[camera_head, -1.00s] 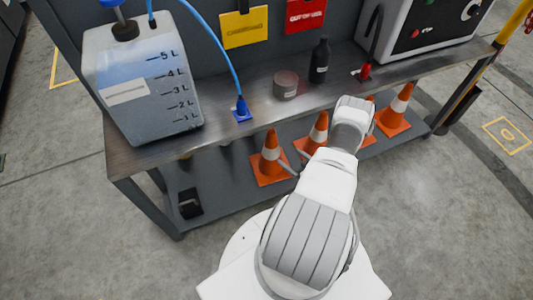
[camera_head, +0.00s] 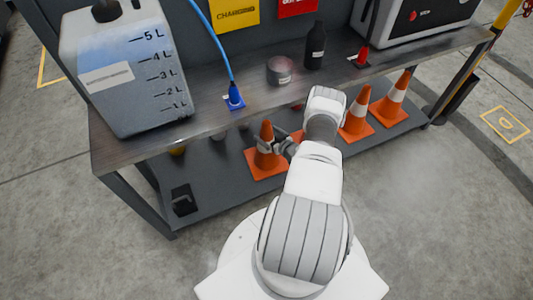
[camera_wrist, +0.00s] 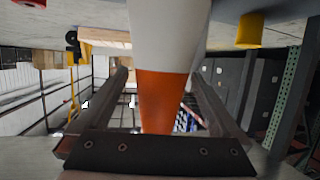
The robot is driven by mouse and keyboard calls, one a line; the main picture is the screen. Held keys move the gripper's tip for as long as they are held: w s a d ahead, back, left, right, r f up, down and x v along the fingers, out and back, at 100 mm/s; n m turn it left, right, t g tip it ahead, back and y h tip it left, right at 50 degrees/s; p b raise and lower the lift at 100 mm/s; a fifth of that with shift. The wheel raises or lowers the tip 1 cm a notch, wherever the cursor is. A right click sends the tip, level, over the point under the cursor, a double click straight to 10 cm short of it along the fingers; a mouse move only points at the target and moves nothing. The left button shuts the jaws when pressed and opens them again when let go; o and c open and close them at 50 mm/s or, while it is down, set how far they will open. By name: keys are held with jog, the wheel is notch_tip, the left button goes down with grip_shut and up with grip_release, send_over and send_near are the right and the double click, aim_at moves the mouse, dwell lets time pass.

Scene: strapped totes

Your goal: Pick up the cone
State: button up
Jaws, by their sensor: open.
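An orange cone with a white band (camera_head: 264,162) stands upright on the lower shelf, at the left end of a row of similar cones. My gripper (camera_head: 272,147) is at this cone's upper part, reaching in from the right below the worktop. In the wrist view the cone (camera_wrist: 165,100) fills the space between the two fingers of my gripper (camera_wrist: 158,82). The jaws are open, one finger on each side of it, with a visible gap on the left. Whether the right finger touches it I cannot tell.
Another cone (camera_head: 357,122) and a farther cone (camera_head: 393,97) stand right of my arm; one more is mostly hidden behind it. The metal worktop (camera_head: 215,118) overhangs the shelf. It carries a liquid tank (camera_head: 118,75), a grey tin (camera_head: 280,71) and a black bottle (camera_head: 315,46).

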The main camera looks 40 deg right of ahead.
jog(key=b+x, duration=0.1)
jog(key=x, duration=0.2)
jog(key=shift+w, duration=0.35)
grip_shut()
